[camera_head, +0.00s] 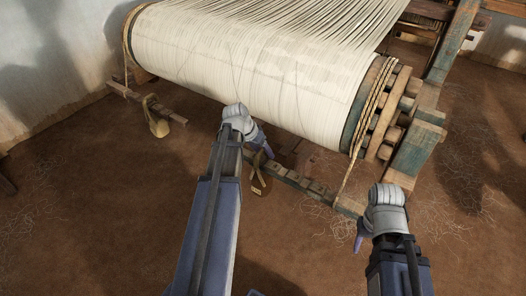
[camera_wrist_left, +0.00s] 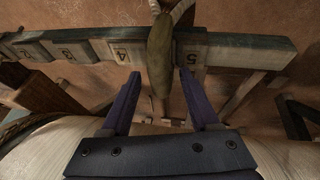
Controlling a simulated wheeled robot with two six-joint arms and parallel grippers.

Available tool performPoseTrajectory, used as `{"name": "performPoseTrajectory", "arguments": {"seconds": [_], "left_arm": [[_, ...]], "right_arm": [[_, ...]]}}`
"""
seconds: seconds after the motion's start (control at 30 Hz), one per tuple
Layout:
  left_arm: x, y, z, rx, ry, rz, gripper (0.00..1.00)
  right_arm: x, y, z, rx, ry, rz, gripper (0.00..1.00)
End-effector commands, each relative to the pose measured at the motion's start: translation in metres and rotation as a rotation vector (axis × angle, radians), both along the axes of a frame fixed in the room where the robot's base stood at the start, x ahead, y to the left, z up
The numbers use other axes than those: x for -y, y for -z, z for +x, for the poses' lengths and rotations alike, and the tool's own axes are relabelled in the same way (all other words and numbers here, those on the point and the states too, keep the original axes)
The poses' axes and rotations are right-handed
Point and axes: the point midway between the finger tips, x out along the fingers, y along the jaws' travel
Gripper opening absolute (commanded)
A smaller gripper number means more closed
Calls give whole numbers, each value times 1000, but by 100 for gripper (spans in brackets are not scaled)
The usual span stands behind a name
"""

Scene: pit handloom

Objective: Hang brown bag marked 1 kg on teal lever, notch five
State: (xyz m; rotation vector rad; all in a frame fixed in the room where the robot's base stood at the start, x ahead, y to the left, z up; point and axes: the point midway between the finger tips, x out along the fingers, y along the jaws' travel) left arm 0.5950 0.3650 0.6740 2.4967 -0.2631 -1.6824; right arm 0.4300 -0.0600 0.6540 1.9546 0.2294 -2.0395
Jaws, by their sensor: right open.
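The teal lever (camera_head: 318,191) runs under the front of the cloth roll. In the left wrist view the lever (camera_wrist_left: 258,52) crosses the top, its number plates upside down, with 4 and 5 readable. An olive-brown bag (camera_wrist_left: 159,55) with a pale rope loop hangs across the lever between those plates; I see no weight mark on it. My left gripper (camera_wrist_left: 160,84) is open, its fingers on either side of the bag with gaps. In the head view my left gripper (camera_head: 262,148) is partly hidden by its own arm. My right gripper (camera_head: 360,238) is open and empty.
A tan bag (camera_head: 157,121) hangs on another bar (camera_head: 130,95) at the left. The wide cream cloth roll (camera_head: 245,75) lies behind both grippers. The wooden loom frame and a rope (camera_head: 352,172) stand near my right gripper. The earth floor (camera_head: 100,220) is open at left.

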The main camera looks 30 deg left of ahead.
Motion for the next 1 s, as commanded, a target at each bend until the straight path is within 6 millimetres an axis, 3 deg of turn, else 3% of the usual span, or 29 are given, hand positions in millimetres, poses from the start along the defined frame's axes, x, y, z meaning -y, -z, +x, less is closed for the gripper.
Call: {"name": "performPoseTrajectory", "arguments": {"seconds": [0.47, 1.0], "left_arm": [[-2, -10, -3, 0, 0, 1, 63], [-15, -70, -27, 0, 0, 0, 63]], "right_arm": [[0, -10, 0, 0, 0, 0, 50], [0, -70, 0, 0, 0, 0, 50]]}}
